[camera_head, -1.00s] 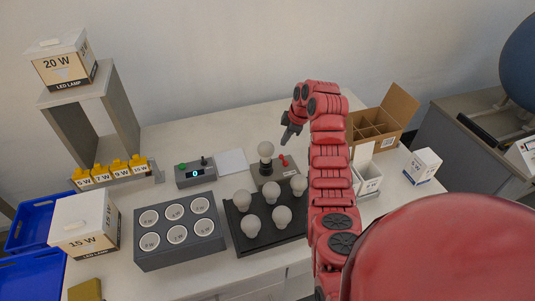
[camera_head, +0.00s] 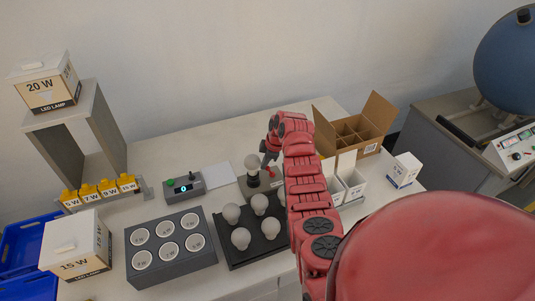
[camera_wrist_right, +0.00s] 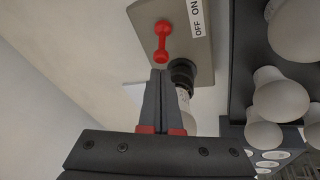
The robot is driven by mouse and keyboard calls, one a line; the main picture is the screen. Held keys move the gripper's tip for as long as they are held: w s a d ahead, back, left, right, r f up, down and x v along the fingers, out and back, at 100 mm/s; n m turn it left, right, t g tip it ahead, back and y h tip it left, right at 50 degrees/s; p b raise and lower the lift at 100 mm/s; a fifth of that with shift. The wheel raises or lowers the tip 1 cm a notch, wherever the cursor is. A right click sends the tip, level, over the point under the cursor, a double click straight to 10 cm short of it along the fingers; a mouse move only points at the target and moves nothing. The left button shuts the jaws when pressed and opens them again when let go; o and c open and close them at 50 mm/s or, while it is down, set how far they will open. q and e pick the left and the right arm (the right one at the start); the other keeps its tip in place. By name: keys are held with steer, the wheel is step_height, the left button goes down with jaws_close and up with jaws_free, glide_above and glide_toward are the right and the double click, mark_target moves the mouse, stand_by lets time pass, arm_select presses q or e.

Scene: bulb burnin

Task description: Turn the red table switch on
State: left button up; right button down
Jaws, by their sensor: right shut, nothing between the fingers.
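The red switch (camera_wrist_right: 162,42) stands on a grey-beige base plate (camera_wrist_right: 207,70) with an "OFF ON" label (camera_wrist_right: 195,18). A dark socket (camera_wrist_right: 182,72) with a pale bulb is on the same plate; this bulb (camera_head: 252,162) looks unlit in the head view. My right gripper (camera_wrist_right: 160,72) is shut and empty. In the right wrist view its fingertips appear just below the switch's near knob, beside the socket; I cannot tell whether they touch the switch. In the head view my right arm partly covers the plate. My left gripper is out of view.
A black tray (camera_head: 270,250) with several bulbs and a grey block with round holes (camera_head: 175,269) are in front. A small box with a display (camera_head: 184,189) stands left of the plate. An open cardboard box (camera_head: 370,108) and white cartons are at the right.

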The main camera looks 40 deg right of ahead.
steer(key=shift+x, duration=1.05)
